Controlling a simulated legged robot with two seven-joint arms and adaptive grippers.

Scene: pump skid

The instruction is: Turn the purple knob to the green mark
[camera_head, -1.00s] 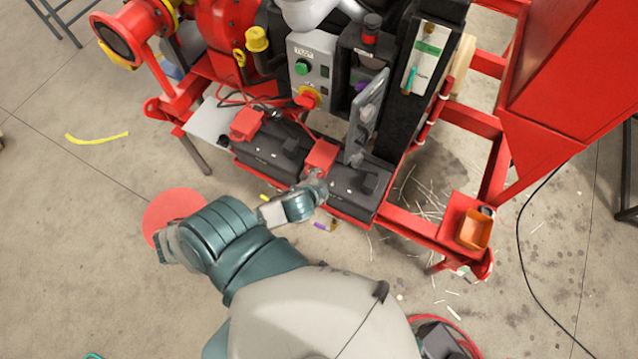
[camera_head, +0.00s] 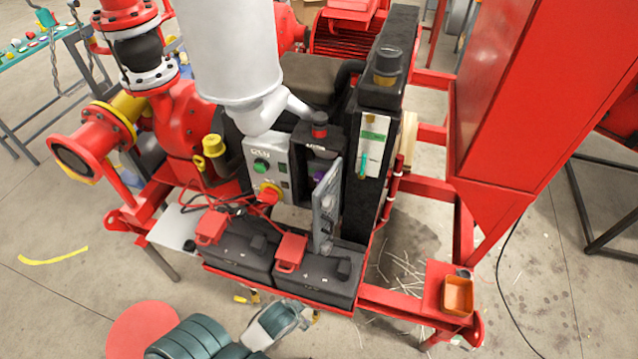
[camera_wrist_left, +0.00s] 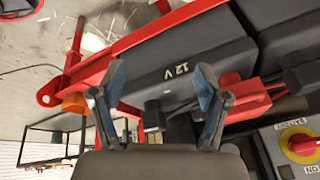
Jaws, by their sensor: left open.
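The purple knob (camera_head: 319,176) shows as a small purple patch inside a dark box (camera_head: 320,150), partly hidden behind the box's open grey door (camera_head: 326,207). I cannot make out a green mark beside it. My left gripper (camera_wrist_left: 158,100) is open and empty in the left wrist view, its two fingers spread in front of a black 12 V battery (camera_wrist_left: 170,65). In the head view my left arm comes in at the bottom, its wrist low in front of the batteries, well below the knob. My right gripper is not in view.
A grey panel (camera_head: 281,150) with a green button and a red-yellow switch stands left of the box. Two black batteries with red caps sit below. An orange cup (camera_head: 458,296) sits on the red frame at right. Red pipework stands at left; a large red cabinet (camera_head: 530,110) at right.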

